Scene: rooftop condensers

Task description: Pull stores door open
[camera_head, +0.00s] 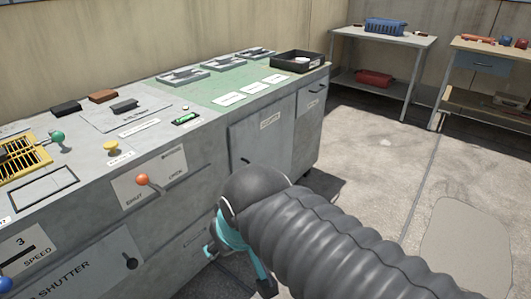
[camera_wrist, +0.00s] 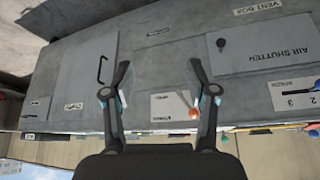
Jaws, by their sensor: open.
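A grey door (camera_head: 262,145), which looks like the stores door, is set flush in the front of the long grey cabinet (camera_head: 215,155). It has a small label too blurred to read and looks shut. My arm hides its lower part in the head view. The upside-down wrist view also shows this door (camera_wrist: 85,65), with a black bar handle (camera_wrist: 102,68) close to one edge. My gripper (camera_wrist: 160,78) is open and empty, its fingers over bare cabinet front to the right of the handle. In the head view my gripper (camera_head: 238,248) is partly hidden by my arm.
An orange-knobbed lever (camera_head: 143,180) sticks out of the cabinet front near my gripper. An air shutter panel (camera_wrist: 265,52) is right of my gripper in the wrist view. A black tray (camera_head: 297,62) stands on the cabinet's far end. Open floor (camera_head: 375,150) lies to the right.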

